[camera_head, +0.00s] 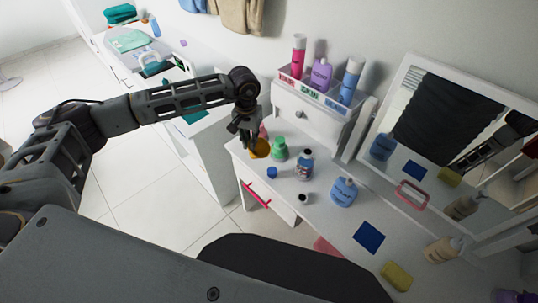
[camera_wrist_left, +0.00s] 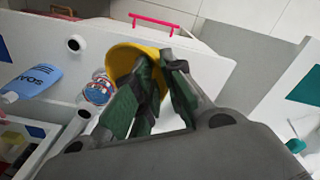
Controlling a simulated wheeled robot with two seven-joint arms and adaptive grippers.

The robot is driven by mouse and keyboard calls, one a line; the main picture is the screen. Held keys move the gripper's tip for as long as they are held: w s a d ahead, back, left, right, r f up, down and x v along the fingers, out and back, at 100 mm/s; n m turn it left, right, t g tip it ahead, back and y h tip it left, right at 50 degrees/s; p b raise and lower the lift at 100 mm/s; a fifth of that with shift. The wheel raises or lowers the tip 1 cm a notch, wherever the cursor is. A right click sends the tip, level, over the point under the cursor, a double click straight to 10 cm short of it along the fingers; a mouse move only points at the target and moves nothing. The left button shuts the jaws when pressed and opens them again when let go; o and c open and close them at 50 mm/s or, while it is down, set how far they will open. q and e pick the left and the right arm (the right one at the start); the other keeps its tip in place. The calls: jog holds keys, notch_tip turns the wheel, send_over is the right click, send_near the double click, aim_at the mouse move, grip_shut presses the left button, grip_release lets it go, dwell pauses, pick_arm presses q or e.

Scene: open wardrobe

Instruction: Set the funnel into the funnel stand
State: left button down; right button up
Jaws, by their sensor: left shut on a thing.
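My left gripper (camera_head: 243,138) is shut on the yellow funnel (camera_head: 259,148), above the left end of the white dresser top. In the left wrist view the funnel (camera_wrist_left: 124,55) shows its wide rim, with the gripper fingers (camera_wrist_left: 150,95) over part of it. Whether it touches the top is unclear. A small white cylinder with a dark round opening (camera_head: 303,198), likely the funnel stand, stands near the front edge. It also shows in the left wrist view (camera_wrist_left: 76,44), apart from the funnel. My right gripper is not in view.
Close to the funnel stand a green bottle (camera_head: 279,149), a labelled bottle (camera_head: 304,166) and a blue cap (camera_head: 272,172). A blue soap bottle (camera_head: 343,192), blue square (camera_head: 368,237) and yellow sponge (camera_head: 396,276) lie rightward. A mirror (camera_head: 440,130) and bottle rack (camera_head: 318,92) stand behind.

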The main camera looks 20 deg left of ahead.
pick_arm(q)
jog(key=shift+s+f, duration=0.35)
jog(key=shift+f, duration=0.2)
jog(key=s+d+f+m+h+b, duration=0.1)
jog(key=s+d+f+h+b, duration=0.1)
jog(key=s+d+f, duration=0.85)
jog(key=d, duration=0.6)
jog(key=w+d+r+n+h, duration=0.1)
jog(key=w+r+h, duration=0.2)
jog(key=w+r, duration=0.2)
jog(key=shift+w+r+b, duration=0.35)
jog(key=shift+w+b, duration=0.05)
jog(key=shift+w, duration=0.15)
